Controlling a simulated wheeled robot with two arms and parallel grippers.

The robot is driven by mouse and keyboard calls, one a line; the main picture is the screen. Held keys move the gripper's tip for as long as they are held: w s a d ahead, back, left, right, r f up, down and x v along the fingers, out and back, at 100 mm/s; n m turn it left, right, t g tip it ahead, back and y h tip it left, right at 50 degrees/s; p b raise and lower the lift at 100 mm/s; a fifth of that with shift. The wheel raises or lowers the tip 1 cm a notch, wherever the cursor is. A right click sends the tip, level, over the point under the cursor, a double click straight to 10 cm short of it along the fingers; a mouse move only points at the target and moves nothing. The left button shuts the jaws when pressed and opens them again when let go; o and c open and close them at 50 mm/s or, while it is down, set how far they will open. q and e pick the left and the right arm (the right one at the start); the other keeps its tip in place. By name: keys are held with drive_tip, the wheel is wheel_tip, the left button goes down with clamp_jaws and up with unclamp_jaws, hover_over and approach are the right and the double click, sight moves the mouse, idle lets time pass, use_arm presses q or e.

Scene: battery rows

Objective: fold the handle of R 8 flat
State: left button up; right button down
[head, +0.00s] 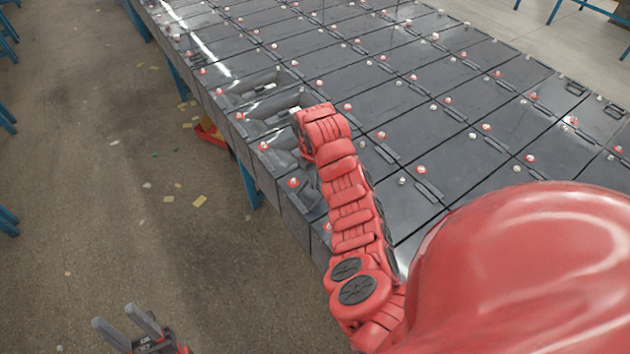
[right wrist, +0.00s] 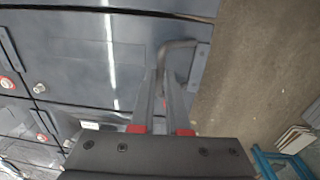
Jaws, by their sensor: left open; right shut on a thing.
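A grey bent handle (right wrist: 176,46) stands on a dark battery (right wrist: 135,55) in the right wrist view, near the battery's edge by the floor. My right gripper (right wrist: 163,77) is shut on this handle, with its two fingers converging at it. No row or number label is readable, so I cannot confirm that this is R 8. In the head view my red right arm hides the gripper and the handle. My left gripper (head: 122,325) is open and empty, low over the floor at the bottom left, away from the batteries.
Rows of dark batteries (head: 440,150) with red and grey terminals cover the long table. A blue table leg (head: 248,185) shows at its left side. The floor (head: 110,230) left of it has scattered scraps and a red object (head: 208,131).

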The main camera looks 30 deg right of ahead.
drive_tip(key=y+b, duration=0.1)
drive_tip(key=d+f+y+b, duration=0.1)
drive_tip(key=shift+w+d+f+y+b, duration=0.15)
drive_tip(key=shift+d+f+y+b, duration=0.15)
drive_tip(key=f+y+b, duration=0.1)
drive_tip(key=b, duration=0.2)
drive_tip(key=d+f+y+b, duration=0.1)
drive_tip(key=y+b, duration=0.1)
drive_tip(key=b, duration=0.1)
drive_tip(key=shift+d, duration=0.2)
drive_tip(key=shift+d+g+y+b, duration=0.1)
drive_tip(key=shift+g+y+b, duration=0.3)
drive_tip(key=shift+b, duration=0.45)
drive_tip(key=c, duration=0.9)
unclamp_jaws()
drive_tip(key=shift+r, duration=0.1)
